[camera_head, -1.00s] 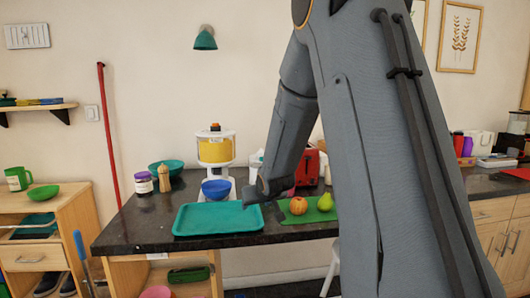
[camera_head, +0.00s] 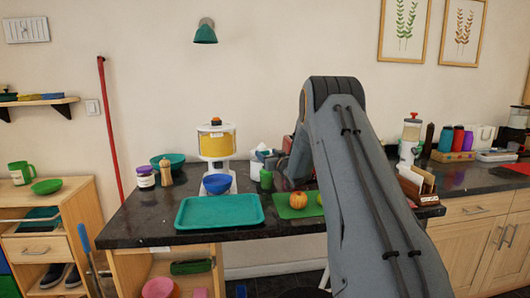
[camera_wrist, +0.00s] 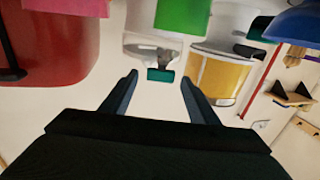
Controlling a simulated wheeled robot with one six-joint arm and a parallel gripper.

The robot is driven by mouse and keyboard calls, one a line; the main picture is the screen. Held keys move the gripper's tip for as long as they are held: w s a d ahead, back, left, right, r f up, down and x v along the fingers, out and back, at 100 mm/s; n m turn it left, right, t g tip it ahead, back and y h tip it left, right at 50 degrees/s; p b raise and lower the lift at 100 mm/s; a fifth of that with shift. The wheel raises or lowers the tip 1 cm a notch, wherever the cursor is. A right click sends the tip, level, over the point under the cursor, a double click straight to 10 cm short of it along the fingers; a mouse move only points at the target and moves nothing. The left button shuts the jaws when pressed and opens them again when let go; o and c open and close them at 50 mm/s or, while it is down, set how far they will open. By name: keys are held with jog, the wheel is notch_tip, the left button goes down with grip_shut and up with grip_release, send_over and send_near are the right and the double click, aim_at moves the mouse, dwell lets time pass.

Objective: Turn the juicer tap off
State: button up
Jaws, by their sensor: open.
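The juicer (camera_head: 217,142) stands on the dark counter, with a clear tank of yellow juice on a white stand. A blue bowl (camera_head: 217,185) sits at its front. The tap is too small or hidden to make out in the head view. In the wrist view, which looks upside down, the yellow juice tank (camera_wrist: 222,76) shows right of centre and the blue bowl (camera_wrist: 298,25) at the upper right corner. My gripper (camera_wrist: 158,78) is open and empty, its fingers apart and clear of the juicer.
A teal tray (camera_head: 219,211) lies in front of the juicer. A green cup (camera_head: 266,180) stands to its right, beside fruit on a green board (camera_head: 290,212). A pepper mill (camera_head: 165,172), a jar (camera_head: 146,177) and a teal bowl stand to its left.

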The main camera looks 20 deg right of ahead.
aim_at(265, 152)
jog(key=shift+w, duration=1.55)
jog(key=c, duration=1.1)
jog(key=shift+o, duration=0.3)
jog(key=shift+w+m+h+b, duration=0.1)
jog(key=shift+m+h+b, duration=0.2)
jog(key=shift+h+b, duration=0.2)
jog(key=m+h+b, duration=0.2)
jog(key=h+b, duration=0.1)
jog(key=shift+g+h, duration=0.3)
jog(key=shift+g, duration=0.1)
jog(key=shift+r, duration=0.1)
jog(key=o, duration=1)
jog(key=shift+o, duration=0.2)
jog(key=b+v, duration=0.1)
jog(key=v, duration=0.7)
jog(key=shift+b, duration=0.3)
